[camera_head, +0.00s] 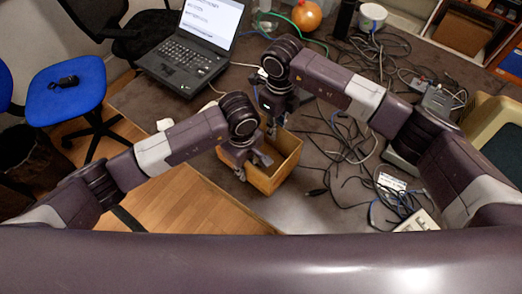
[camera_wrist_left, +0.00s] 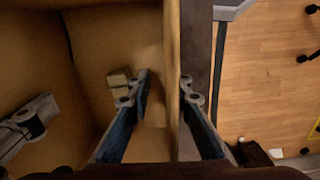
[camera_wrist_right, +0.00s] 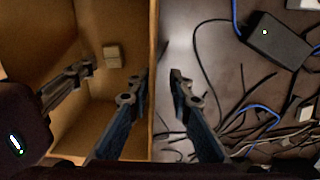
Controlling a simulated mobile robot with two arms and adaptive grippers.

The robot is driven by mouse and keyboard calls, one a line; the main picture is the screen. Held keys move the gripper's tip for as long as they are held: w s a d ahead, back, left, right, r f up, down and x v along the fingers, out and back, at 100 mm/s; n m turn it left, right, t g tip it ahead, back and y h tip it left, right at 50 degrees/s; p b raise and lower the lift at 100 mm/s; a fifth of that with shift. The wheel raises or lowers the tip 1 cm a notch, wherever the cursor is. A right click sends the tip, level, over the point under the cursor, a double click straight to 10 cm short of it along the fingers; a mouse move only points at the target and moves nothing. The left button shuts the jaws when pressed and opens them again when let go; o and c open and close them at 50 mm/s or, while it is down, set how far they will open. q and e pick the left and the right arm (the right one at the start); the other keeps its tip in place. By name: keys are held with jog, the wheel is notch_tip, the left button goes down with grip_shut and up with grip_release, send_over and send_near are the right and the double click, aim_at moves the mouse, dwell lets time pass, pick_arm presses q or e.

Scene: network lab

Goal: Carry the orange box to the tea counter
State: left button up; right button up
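The orange box (camera_head: 284,172), an open-topped tan-orange box, sits on the dark table near its front edge. A small light block (camera_wrist_right: 112,54) lies inside it. My left gripper (camera_wrist_left: 165,84) is open at the box's left wall, one finger inside and one outside, with the rim between them. My right gripper (camera_wrist_right: 157,80) is open across another wall of the box, one finger inside and one outside. In the head view the left gripper (camera_head: 247,163) and right gripper (camera_head: 273,128) partly cover the box. I cannot identify the tea counter.
A laptop (camera_head: 193,45) stands at the back left of the table. Tangled black and blue cables (camera_head: 350,140) lie right of the box, with a black adapter (camera_wrist_right: 277,43) among them. A blue chair (camera_head: 68,90) stands on the left. Wooden floor (camera_head: 175,205) is clear below the table edge.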

pick_arm(q)
grip_shut()
pick_arm(e)
grip_shut()
pick_arm(q)
jog(key=shift+r, duration=0.1)
pick_arm(e)
jog(key=shift+r, duration=0.1)
